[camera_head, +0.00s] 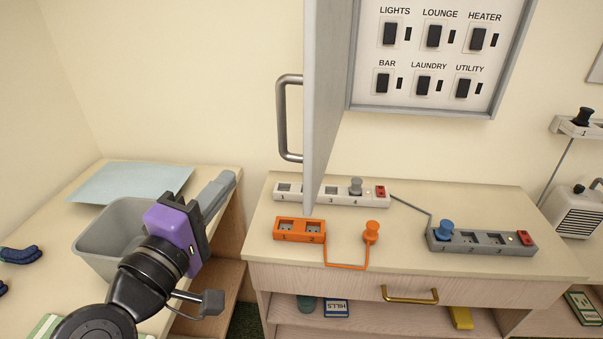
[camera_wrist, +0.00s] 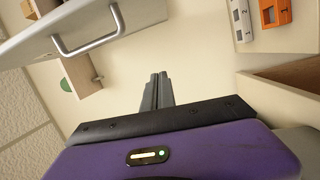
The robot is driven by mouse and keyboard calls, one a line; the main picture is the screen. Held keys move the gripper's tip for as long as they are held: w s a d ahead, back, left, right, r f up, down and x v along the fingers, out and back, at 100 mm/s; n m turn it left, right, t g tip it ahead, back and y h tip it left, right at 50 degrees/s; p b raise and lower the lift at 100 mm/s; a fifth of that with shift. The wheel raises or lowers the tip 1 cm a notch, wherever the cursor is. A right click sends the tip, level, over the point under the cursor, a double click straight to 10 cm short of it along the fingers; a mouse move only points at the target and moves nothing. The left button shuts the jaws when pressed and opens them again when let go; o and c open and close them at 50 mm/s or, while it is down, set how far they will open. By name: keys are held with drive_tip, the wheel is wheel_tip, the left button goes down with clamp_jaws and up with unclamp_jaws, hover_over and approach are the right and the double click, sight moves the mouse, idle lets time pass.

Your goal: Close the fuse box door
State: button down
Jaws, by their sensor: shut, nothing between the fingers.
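The fuse box (camera_head: 435,112) is on the wall, with its labelled switches showing. Its grey door (camera_head: 322,110) stands open, swung out toward me and seen nearly edge-on. A metal bar handle (camera_head: 282,118) is on the door's left face. In the wrist view the door (camera_wrist: 50,32) and its handle (camera_wrist: 90,45) are at the upper left, apart from the fingers. My gripper (camera_head: 229,178) is left of and below the door, over the left counter. The fingers (camera_wrist: 160,78) are shut together and empty, touching neither door nor handle.
A white power strip (camera_head: 318,196), an orange strip (camera_head: 300,230) and a grey strip (camera_head: 470,240) with plugs lie on the cabinet top below the door. A grey bin (camera_head: 100,235) stands by my wrist. The wall between gripper and handle is clear.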

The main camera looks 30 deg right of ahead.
drive_tip(key=d+f+g+h+p, duration=0.1)
drive_tip(key=d+f+g+p, duration=0.1)
drive_tip(key=d, duration=1.1)
drive_tip(key=shift+s+d+m+g+p, duration=0.3)
drive_tip(key=shift+d+m+p, duration=0.1)
drive_tip(key=shift+p, duration=0.15)
